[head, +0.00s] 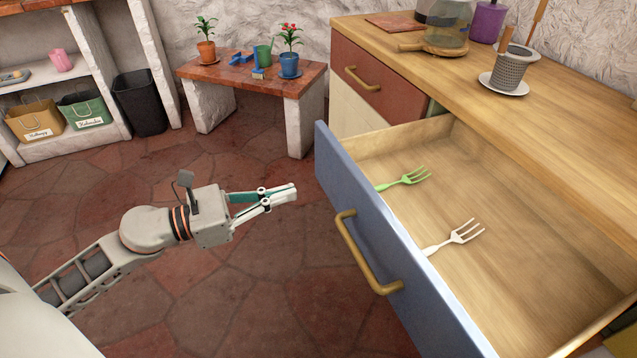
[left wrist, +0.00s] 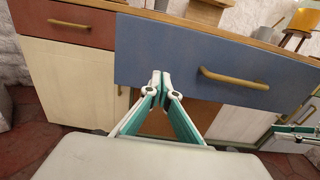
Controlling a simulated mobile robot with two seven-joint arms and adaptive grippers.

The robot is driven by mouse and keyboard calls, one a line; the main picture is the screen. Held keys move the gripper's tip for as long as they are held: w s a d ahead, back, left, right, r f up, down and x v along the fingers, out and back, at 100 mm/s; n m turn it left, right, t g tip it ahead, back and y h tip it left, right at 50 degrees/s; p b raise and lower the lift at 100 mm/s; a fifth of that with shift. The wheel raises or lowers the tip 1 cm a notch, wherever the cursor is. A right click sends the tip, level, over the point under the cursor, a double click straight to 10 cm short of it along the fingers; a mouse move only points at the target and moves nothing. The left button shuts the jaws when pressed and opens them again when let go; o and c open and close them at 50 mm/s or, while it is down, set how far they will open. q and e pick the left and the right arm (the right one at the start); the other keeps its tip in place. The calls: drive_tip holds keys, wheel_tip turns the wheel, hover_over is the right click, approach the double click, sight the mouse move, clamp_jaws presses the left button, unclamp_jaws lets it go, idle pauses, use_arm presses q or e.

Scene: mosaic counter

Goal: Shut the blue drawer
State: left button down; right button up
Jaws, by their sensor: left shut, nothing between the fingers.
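The blue drawer (head: 400,285) is pulled far out of the wooden counter, its inside open to view. Its front has a brass handle (head: 365,258); the front also shows in the left wrist view (left wrist: 150,55). Inside lie a green fork (head: 405,179) and a white fork (head: 458,236). My left gripper (head: 291,191) is shut and empty, apart from the drawer, in front of its face and left of the handle. In the left wrist view its fingertips (left wrist: 160,77) overlap the blue front. A teal and white part, likely my right gripper (left wrist: 295,132), shows at the right edge.
A red drawer (head: 375,85) beside it is shut. The counter top (head: 570,115) holds a glass jar, a grey utensil holder and a purple container. A low bench (head: 310,75) with potted plants stands behind. The stone floor (head: 240,285) around my left arm is clear.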

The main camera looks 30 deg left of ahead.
sight(333, 180)
use_arm(q)
drive_tip(key=p+x, duration=0.1)
drive_tip(key=x, duration=0.5)
drive_tip(key=shift+w+d+r, duration=0.1)
drive_tip(key=shift+w+r, duration=0.05)
drive_tip(key=shift+w+d, duration=0.3)
drive_tip(key=shift+w, duration=0.1)
use_arm(e)
drive_tip(key=shift+s+d+f, duration=0.25)
drive_tip(key=shift+d+f, duration=0.1)
drive_tip(key=shift+d, duration=0.15)
